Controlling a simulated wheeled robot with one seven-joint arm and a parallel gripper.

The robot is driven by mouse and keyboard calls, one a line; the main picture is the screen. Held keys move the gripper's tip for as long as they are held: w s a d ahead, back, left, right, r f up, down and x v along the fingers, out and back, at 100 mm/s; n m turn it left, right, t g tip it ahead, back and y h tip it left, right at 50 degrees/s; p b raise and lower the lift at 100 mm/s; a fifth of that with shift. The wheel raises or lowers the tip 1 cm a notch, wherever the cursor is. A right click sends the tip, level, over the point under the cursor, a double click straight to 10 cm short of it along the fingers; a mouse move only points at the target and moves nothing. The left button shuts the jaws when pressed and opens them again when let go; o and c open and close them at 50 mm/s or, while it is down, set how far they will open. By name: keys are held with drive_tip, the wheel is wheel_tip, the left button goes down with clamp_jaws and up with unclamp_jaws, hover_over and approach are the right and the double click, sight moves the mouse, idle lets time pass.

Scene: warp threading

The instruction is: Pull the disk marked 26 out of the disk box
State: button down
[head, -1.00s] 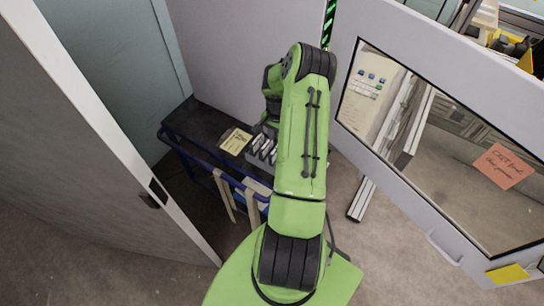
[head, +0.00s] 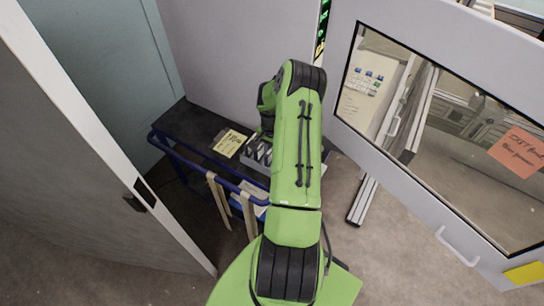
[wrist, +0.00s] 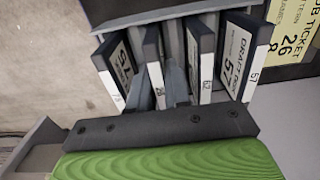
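The grey disk box (wrist: 182,12) holds several upright dark disks with white labels. In the wrist view the right disk (wrist: 240,50) reads 57 and the one left of it (wrist: 203,60) seems to read 62. The left disk (wrist: 118,68) has a partly hidden number. My gripper (wrist: 160,88) reaches down with one finger on each side of a middle disk (wrist: 153,60); its number is too small and covered to read. I cannot tell whether the fingers touch it. In the head view, the box (head: 258,172) lies partly behind my arm.
A yellow job ticket (wrist: 290,35) reading 26 lies right of the disks; it also shows in the head view (head: 230,142). The box stands on a dark cart (head: 195,125) with a blue rail. A grey door (head: 80,150) is at left, a windowed panel (head: 345,120) at right.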

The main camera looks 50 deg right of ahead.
drive_tip(key=shift+r+p, duration=2.55)
drive_tip(key=shift+r, duration=1.55)
